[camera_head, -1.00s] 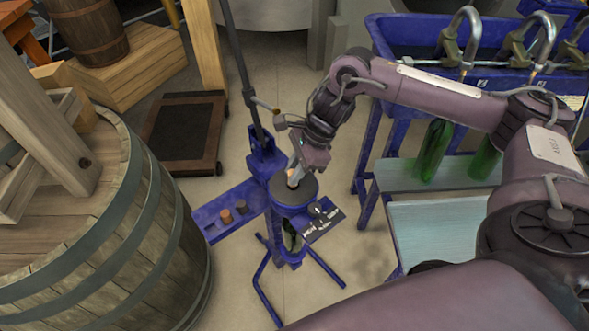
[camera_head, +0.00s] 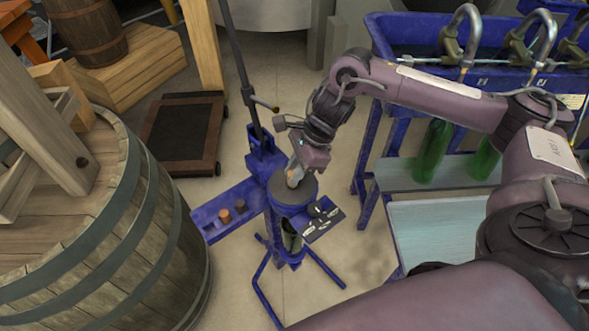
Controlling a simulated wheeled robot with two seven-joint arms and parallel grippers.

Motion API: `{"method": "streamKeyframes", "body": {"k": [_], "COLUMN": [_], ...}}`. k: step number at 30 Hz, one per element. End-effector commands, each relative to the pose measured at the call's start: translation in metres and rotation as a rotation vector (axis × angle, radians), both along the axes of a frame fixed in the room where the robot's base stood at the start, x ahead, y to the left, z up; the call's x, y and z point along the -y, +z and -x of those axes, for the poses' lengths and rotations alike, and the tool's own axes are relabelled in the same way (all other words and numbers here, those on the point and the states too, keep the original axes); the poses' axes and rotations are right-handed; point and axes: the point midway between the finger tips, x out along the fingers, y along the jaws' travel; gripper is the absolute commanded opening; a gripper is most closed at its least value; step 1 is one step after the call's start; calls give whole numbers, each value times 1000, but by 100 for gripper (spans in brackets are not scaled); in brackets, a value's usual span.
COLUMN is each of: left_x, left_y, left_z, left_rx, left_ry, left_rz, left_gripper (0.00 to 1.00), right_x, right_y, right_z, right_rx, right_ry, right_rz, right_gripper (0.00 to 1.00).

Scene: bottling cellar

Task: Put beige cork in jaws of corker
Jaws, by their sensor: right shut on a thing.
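The blue corker (camera_head: 281,215) stands on splayed legs in the middle of the head view, with a round dark top (camera_head: 284,199) and a tall lever. My right gripper (camera_head: 294,178) points down at this top and is shut on a small beige cork (camera_head: 293,182), mostly hidden by the fingers. The cork is at the middle of the dark top; I cannot tell whether it touches or sits in the jaws. A green bottle (camera_head: 291,238) stands inside the corker below. My left gripper is not in view.
A blue side shelf holds an orange-brown cork (camera_head: 225,215) and a dark cork (camera_head: 240,206). A large barrel (camera_head: 95,235) stands at left. The blue filler (camera_head: 400,40) and green bottles (camera_head: 433,150) are at right. A dark dolly (camera_head: 184,135) lies behind.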

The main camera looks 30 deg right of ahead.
Motion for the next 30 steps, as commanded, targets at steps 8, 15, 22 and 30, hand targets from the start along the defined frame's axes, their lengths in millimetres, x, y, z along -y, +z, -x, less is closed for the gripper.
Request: {"method": "streamKeyframes", "body": {"k": [8,15,22,30], "left_x": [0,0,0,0], "left_y": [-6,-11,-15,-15], "left_z": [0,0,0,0], "left_rx": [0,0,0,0], "left_ry": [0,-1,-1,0], "left_rz": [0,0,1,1], "left_gripper": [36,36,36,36], "right_x": [0,0,0,0], "right_y": [-7,-12,-16,-15], "right_z": [0,0,0,0], "right_rx": [0,0,0,0], "right_ry": [0,0,0,0], "right_rz": [0,0,0,0], "right_gripper": [0,0,0,19]}}
